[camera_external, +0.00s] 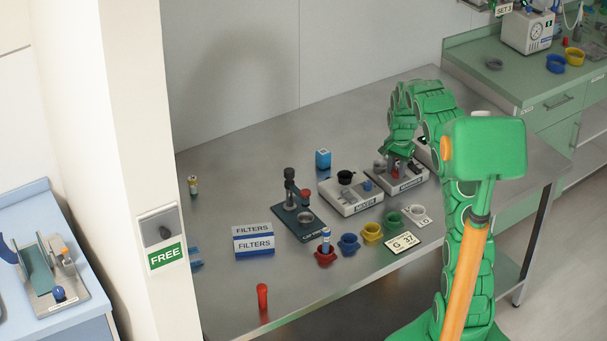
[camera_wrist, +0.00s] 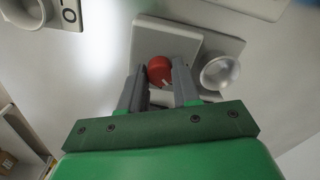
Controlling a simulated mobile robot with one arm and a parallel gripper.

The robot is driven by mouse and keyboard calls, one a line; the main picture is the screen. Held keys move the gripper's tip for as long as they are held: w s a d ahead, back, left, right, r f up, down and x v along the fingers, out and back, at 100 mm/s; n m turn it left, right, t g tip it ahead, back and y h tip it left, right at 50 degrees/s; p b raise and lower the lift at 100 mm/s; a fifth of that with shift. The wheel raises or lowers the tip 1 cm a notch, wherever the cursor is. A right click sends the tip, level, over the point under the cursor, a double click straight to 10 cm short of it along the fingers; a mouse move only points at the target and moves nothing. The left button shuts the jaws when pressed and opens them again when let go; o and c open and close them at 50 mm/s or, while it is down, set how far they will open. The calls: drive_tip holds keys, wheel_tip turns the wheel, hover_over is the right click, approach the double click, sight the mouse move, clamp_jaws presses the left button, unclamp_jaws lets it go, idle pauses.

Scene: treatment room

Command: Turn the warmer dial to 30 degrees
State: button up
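The warmer (camera_external: 411,181) is a pale, labelled unit at the back right of the steel table. In the wrist view its raised plate (camera_wrist: 150,33) carries a round red dial (camera_wrist: 159,69) with a short light mark near its lower right edge. A round white cup-like part (camera_wrist: 219,74) sits to the dial's right. My gripper (camera_external: 396,166) is down at the warmer. In the wrist view my gripper (camera_wrist: 160,75) has its two grey fingers apart, one on each side of the dial. I cannot tell whether they touch it. No degree scale is readable.
The mixer (camera_external: 350,196) stands close left of the warmer. Blue (camera_external: 349,244), yellow (camera_external: 372,232) and green (camera_external: 392,219) cups and a G 37 card (camera_external: 402,242) lie in front. A dark stand (camera_external: 298,222) and filter boxes (camera_external: 254,240) are further left.

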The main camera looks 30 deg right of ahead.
sight(397, 171)
drive_tip(key=o, duration=0.4)
drive_tip(key=shift+r, duration=0.1)
wheel_tip(397, 171, up, 8)
drive_tip(key=shift+s+f, duration=0.1)
drive_tip(key=shift+f, duration=0.1)
idle(0.7)
